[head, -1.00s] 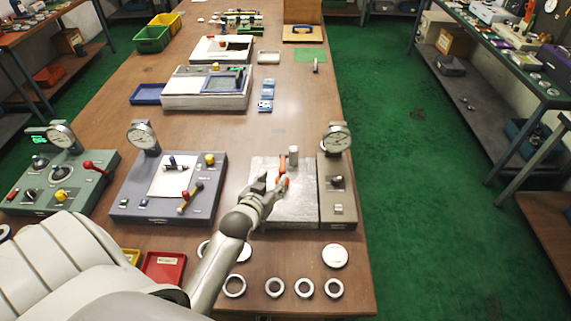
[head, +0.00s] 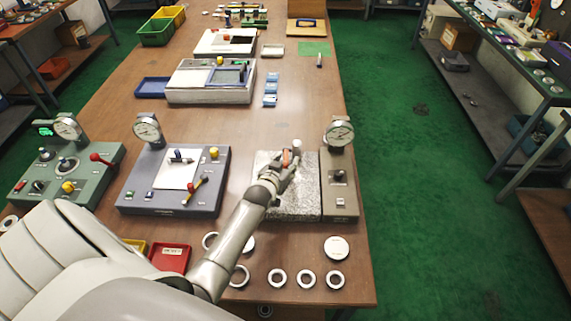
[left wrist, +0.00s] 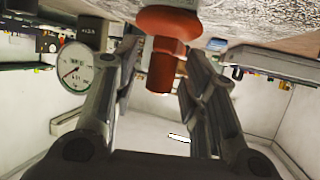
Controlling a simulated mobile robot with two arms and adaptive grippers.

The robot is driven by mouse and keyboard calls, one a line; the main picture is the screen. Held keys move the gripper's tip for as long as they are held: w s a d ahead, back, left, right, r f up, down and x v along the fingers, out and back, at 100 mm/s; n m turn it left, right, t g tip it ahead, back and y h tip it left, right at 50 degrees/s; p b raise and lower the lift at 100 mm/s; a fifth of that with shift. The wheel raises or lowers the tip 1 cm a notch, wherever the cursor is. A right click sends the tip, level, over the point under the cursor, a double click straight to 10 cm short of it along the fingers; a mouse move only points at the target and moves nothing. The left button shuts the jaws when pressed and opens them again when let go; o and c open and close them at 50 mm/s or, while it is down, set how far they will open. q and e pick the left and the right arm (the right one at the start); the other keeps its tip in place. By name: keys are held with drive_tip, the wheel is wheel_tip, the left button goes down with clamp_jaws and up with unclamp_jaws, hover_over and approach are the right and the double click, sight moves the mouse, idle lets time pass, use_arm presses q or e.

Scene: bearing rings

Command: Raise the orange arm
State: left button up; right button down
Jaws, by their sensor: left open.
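The orange arm (head: 286,157) stands at the granite-topped plate (head: 298,205) of the gauge stand on the right side of the bench, near a pale cylinder (head: 297,145). My left gripper (head: 288,167) reaches it from the front and partly hides it in the head view. In the left wrist view, the orange arm (left wrist: 163,62), with a rounded end and a narrower block, lies between my two open fingers (left wrist: 158,75). A gap shows on both sides of it, wider on the right. My right gripper is not in view.
A dial gauge (head: 339,133) rises at the stand's back right; it also shows in the left wrist view (left wrist: 76,68). Several white rings (head: 306,279) lie at the bench's front. A grey gauge station (head: 175,195) and a red tray (head: 170,257) stand to the left.

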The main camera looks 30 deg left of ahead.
use_arm(q)
clamp_jaws()
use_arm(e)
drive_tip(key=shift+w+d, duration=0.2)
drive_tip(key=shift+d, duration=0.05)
